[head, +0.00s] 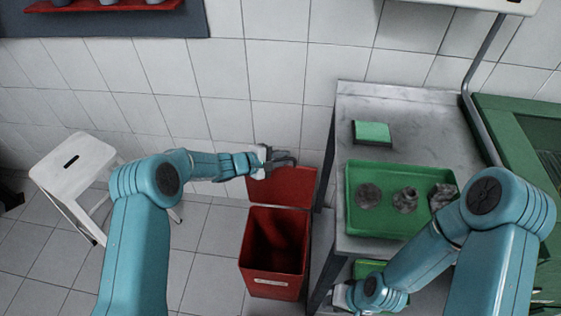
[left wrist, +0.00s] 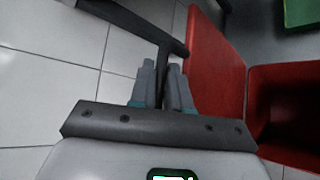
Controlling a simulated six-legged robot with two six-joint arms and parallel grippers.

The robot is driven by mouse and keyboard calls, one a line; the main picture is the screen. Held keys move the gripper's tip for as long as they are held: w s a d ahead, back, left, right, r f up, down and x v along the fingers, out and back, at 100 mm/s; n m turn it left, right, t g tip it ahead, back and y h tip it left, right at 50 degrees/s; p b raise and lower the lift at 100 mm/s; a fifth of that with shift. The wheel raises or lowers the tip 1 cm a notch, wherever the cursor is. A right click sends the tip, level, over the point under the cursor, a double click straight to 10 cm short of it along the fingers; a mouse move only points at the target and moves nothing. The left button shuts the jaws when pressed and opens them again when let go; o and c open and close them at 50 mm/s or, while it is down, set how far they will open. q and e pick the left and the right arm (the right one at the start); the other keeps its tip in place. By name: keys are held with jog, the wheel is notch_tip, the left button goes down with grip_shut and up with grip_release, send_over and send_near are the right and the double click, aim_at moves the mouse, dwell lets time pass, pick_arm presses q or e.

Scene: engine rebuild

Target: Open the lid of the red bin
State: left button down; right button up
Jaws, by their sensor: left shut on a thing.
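The red bin (head: 272,284) stands on the floor left of the metal table, and I see into its dark red inside. Its red lid (head: 292,190) is raised and leans up behind the opening. The lid also shows in the left wrist view (left wrist: 215,75), with the open bin (left wrist: 285,110) right of it. My left gripper (head: 268,160) is at the lid's upper left edge. In the left wrist view its fingers (left wrist: 165,85) are shut on a dark bar-shaped handle (left wrist: 140,22) beside the lid. My right gripper (head: 343,296) is low by the table's front; its fingers are unclear.
A metal table (head: 420,120) stands right of the bin, with a green tray (head: 400,233) of grey parts and a green-topped block (head: 371,132). A white stool (head: 72,165) stands at left. A tiled wall (head: 275,75) is close behind the bin.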

pick_arm(q)
jog(key=shift+w, duration=0.3)
jog(key=c, duration=1.2)
grip_release()
jog(key=v, duration=1.6)
jog(key=shift+a, duration=0.15)
